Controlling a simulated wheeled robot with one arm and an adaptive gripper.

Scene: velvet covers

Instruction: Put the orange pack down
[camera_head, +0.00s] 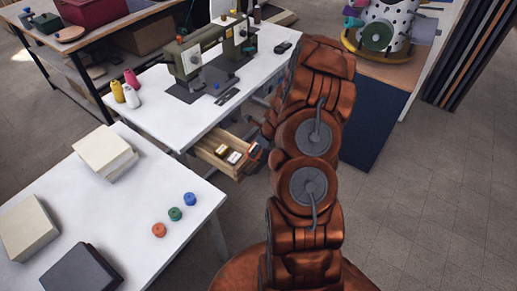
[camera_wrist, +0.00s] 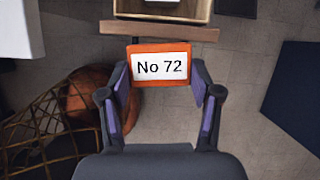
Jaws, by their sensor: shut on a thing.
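The orange pack (camera_wrist: 160,49) has a white label reading "No 72". In the wrist view it sits between the fingertips of my gripper (camera_wrist: 160,80), which is shut on its sides. The pack is held in front of a wooden drawer (camera_wrist: 205,10), apart from the floor below. In the head view the open drawer (camera_head: 212,158) juts out under the sewing table and holds a few small packs (camera_head: 234,157). My arm covers much of the gripper there, so the held pack is hard to make out.
A white sewing table (camera_head: 150,110) carries sewing machines (camera_head: 188,62) and thread cones (camera_head: 131,78). A nearer white table (camera_head: 130,205) holds boxes (camera_head: 104,152) and three coloured spools (camera_head: 175,213). A wire basket (camera_wrist: 40,135) stands low left in the wrist view.

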